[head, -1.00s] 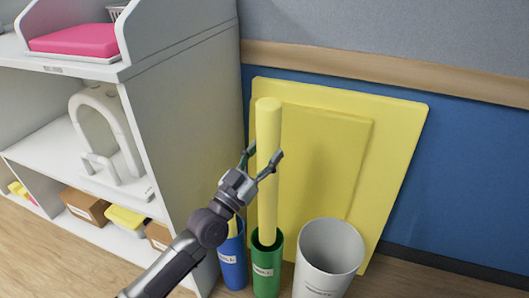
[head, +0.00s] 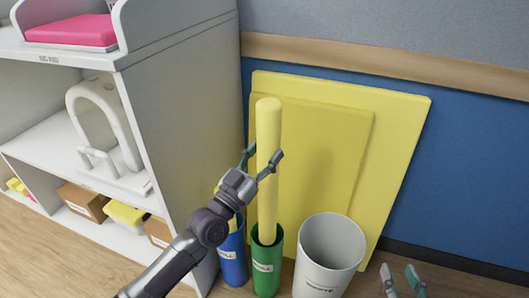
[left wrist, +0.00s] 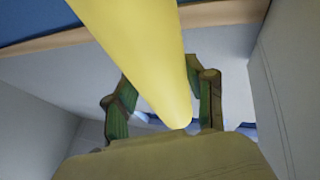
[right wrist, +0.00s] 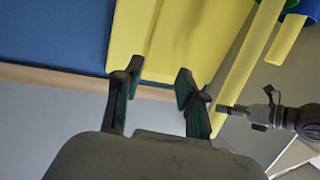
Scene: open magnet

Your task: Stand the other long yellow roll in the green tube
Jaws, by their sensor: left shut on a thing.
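A long yellow roll (head: 268,125) stands upright with its lower end inside the green tube (head: 267,265). My left gripper (head: 263,160) is shut on the roll at about mid-height, well above the tube's rim. In the left wrist view the roll (left wrist: 135,50) passes between the two fingers. The roll's bottom end is hidden inside the tube. My right gripper (head: 403,277) is at the lower right of the head view, open and empty. The right wrist view shows its fingers (right wrist: 158,88) apart with nothing between them.
A blue tube (head: 232,255) with something yellow in it stands left of the green tube. A white bin (head: 328,258) stands on the right. Yellow boards (head: 395,125) lean on the blue wall behind. A white shelf unit (head: 185,120) stands at the left.

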